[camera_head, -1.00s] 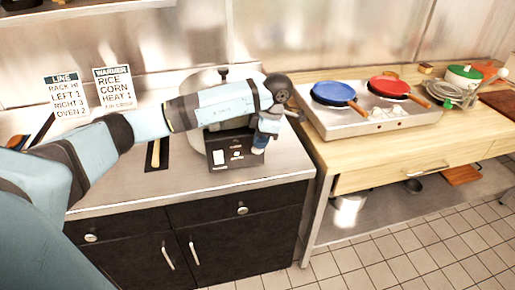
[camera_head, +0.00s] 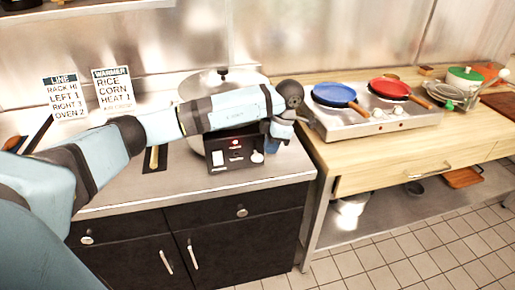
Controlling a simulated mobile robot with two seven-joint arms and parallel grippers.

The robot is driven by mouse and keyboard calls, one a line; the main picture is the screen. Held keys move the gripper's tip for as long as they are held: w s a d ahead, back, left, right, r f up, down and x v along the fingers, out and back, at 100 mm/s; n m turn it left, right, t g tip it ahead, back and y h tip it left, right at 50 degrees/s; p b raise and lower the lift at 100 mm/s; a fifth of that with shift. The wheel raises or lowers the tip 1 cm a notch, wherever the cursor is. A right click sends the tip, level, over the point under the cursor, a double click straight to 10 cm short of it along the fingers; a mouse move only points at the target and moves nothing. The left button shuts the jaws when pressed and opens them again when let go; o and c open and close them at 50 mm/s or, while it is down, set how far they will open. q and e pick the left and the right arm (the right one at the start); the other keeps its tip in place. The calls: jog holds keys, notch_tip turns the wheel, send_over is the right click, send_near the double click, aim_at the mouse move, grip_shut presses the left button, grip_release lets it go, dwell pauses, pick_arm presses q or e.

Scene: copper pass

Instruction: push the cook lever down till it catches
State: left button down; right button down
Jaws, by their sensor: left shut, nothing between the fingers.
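The cooker (camera_head: 190,94) stands on the left counter, a large round pot with a pale lid and a dark knob on top. Its black control panel (camera_head: 236,165) faces front. A white rectangular piece (camera_head: 219,158) is at the panel's left and a white rounded piece (camera_head: 257,157) at its right. I cannot tell surely which is the cook lever, nor its position. My left arm crosses in front of the pot. My left gripper (camera_head: 271,145) is shut and empty, pointing down beside the panel's right end; its fingertips are hard to make out. My right gripper is not in view.
A double hob with a blue pan (camera_head: 334,94) and a red pan (camera_head: 389,87) stands on the wooden table to the right. Two signs (camera_head: 113,88) stand at the back left. The counter's front strip (camera_head: 190,190) is clear.

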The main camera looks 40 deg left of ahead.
pick_arm(q)
jog(key=v, duration=1.3)
jog(key=shift+r+p, duration=0.4)
jog(key=shift+p, duration=0.05)
jog(key=shift+d, duration=0.15)
